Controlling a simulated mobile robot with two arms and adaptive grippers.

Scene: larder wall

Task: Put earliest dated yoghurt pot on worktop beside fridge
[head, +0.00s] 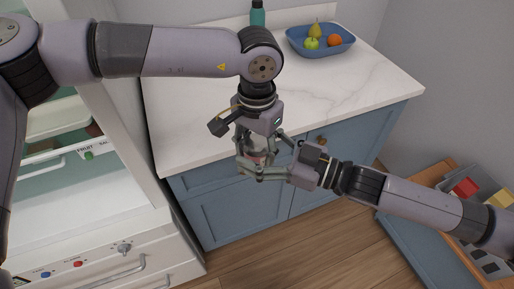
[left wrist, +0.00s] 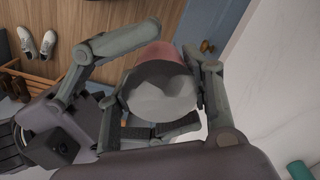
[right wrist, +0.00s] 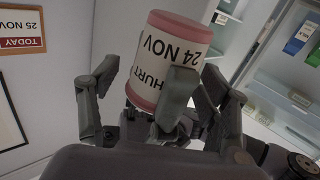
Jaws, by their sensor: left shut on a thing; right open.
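A yoghurt pot (right wrist: 168,55) with pink ends and a white label reading "HURT" and "24 NOV" fills the middle of the right wrist view. In the head view it shows small and partly hidden (head: 257,158), held in the air in front of the worktop (head: 385,90). My left gripper (head: 254,150) is shut on it; the left wrist view shows its pale end (left wrist: 160,92) between the fingers. My right gripper (head: 262,168) is open, its fingers either side of the pot; contact cannot be told. The fridge (head: 80,205) stands open at left.
A blue fruit bowl (head: 340,46) and a teal bottle (head: 257,14) stand at the worktop's back; its front and middle look clear. Blue cabinets (head: 225,205) lie below. A wall sign (right wrist: 22,30) reads "TODAY 25 NOV". Cartons (right wrist: 300,40) stand in the fridge.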

